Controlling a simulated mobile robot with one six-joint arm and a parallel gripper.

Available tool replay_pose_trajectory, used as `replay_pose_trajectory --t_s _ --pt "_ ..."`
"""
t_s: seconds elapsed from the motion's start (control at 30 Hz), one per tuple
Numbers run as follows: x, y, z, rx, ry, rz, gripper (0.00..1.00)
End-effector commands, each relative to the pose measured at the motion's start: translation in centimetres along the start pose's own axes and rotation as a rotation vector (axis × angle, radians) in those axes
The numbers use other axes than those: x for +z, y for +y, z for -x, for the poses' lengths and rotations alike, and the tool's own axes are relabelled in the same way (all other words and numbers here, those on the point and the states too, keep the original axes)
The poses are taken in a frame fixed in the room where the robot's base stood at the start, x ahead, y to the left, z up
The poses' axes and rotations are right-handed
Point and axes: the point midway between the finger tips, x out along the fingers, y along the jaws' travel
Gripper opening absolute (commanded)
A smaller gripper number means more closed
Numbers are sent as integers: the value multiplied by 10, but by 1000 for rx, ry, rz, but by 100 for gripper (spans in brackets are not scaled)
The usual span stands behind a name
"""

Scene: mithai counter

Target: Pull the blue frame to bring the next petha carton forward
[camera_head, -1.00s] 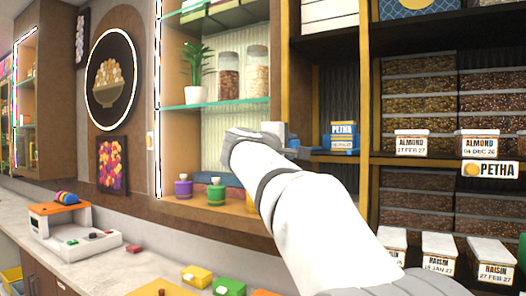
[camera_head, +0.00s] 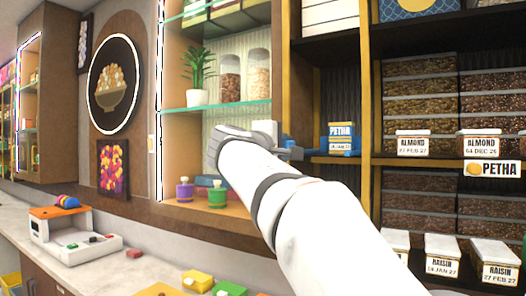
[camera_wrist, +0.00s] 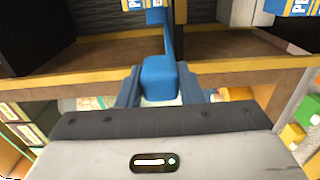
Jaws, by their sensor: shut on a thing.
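In the wrist view, the frame's blue block (camera_wrist: 160,77) sits between the fingers of my gripper (camera_wrist: 160,92), with a narrow blue strip running back towards a carton (camera_wrist: 138,4) cut by the top edge. My gripper is shut on this block, just in front of the shelf edge. In the head view my arm hides part of the grip.
A wooden upright (camera_head: 366,110) stands right of the carton. Almond boxes (camera_head: 413,143) and a PETHA sign (camera_head: 491,169) are farther right. Glass jars (camera_head: 230,77) and a plant (camera_head: 197,72) stand on a glass shelf to the left. Another blue carton (camera_wrist: 292,7) shows in the wrist view.

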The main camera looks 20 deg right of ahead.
Motion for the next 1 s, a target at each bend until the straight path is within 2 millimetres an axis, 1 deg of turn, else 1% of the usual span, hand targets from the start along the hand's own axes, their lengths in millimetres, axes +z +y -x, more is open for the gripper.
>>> replay_pose_trajectory --t_s 1.0 --pt "-1 -1 41 -1 0 1 20"
